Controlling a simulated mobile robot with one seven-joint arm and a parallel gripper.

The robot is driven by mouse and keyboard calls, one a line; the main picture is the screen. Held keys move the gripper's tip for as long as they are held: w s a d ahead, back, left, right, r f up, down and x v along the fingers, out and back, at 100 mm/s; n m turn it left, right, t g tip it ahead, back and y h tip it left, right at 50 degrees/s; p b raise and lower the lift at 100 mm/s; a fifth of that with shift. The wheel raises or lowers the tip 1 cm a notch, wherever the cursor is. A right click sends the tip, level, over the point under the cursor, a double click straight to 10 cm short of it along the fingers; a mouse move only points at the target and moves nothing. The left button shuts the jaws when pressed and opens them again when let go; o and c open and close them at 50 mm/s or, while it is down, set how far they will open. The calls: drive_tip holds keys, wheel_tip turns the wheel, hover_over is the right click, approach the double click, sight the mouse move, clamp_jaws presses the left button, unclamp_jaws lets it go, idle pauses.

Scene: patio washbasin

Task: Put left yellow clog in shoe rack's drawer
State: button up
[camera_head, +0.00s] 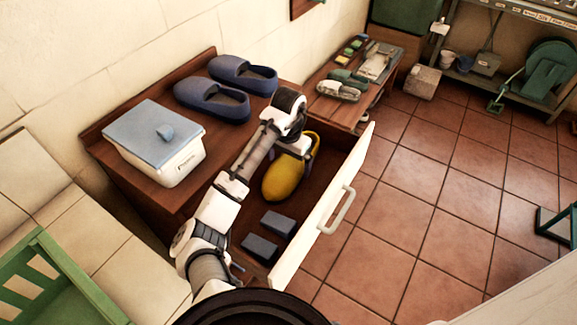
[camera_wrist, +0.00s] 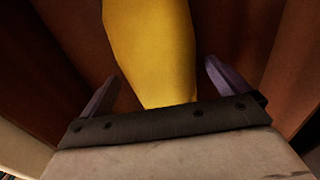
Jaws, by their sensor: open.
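One yellow clog (camera_head: 284,180) lies inside the open drawer (camera_head: 329,212) of the wooden shoe rack (camera_head: 130,172), towards the drawer's far end. My gripper (camera_head: 297,142) is over the clog's far end, reaching down into the drawer. In the wrist view the clog (camera_wrist: 152,50) lies between the two purple fingers of my gripper (camera_wrist: 160,88). The fingers are spread, with a gap on each side of the clog. My arm hides part of the clog in the head view. I cannot tell whether the clog is a left or a right one.
Two dark blocks (camera_head: 278,223) lie in the drawer's near part. Blue clogs (camera_head: 212,99) and a white box with a grey lid (camera_head: 158,148) stand on the rack.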

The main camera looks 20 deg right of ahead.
sight(289, 160)
wheel_tip(289, 160, up, 10)
drive_tip(key=shift+f+p, duration=0.1)
drive_tip(key=shift+p, duration=0.4)
